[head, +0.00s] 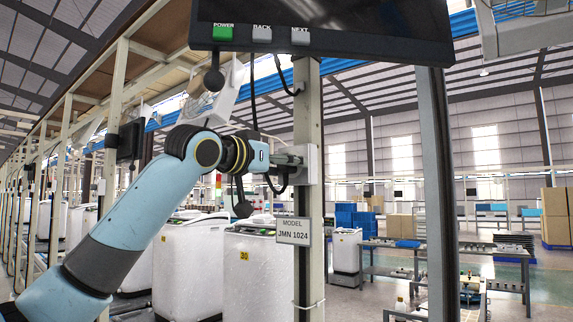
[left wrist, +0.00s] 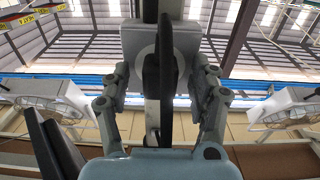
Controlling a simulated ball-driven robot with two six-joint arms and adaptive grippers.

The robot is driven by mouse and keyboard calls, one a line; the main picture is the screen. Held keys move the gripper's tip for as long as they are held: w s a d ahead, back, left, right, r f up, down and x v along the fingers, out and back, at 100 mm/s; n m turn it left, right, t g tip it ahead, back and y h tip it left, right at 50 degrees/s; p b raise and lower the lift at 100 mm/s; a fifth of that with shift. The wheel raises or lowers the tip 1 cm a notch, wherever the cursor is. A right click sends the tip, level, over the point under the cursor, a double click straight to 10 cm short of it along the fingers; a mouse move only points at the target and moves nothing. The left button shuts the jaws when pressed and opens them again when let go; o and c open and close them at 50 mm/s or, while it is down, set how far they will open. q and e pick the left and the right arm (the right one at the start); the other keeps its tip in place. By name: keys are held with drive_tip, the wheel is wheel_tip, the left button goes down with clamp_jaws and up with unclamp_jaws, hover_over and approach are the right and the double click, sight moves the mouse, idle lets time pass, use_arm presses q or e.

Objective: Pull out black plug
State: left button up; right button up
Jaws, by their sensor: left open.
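A pale socket box (head: 308,164) is mounted on the upright post in the head view. The black plug (head: 282,179) shows partly there, with a black cable looping below it. My left gripper (head: 290,158) reaches the box from the left. In the left wrist view the black plug and its cable (left wrist: 166,60) run vertically in front of the pale box (left wrist: 140,48). My left gripper (left wrist: 160,82) is open, with one finger on each side of the plug. I cannot tell whether either finger touches it. My right gripper is in neither view.
A screen panel (head: 350,38) with POWER, BACK and NEXT buttons hangs above my left arm. A "MODEL JMN 1024" sign (head: 293,231) is on the post below the box. White appliances (head: 258,270) stand behind. Fans (left wrist: 285,108) flank the box in the wrist view.

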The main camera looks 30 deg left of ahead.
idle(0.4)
use_arm(q)
clamp_jaws()
drive_tip(key=shift+s, duration=0.15)
idle(0.4)
drive_tip(key=shift+s+a+b, duration=0.15)
drive_tip(key=shift+s+b, duration=0.15)
drive_tip(key=shift+s, duration=0.7)
drive_tip(key=shift+s, duration=0.1)
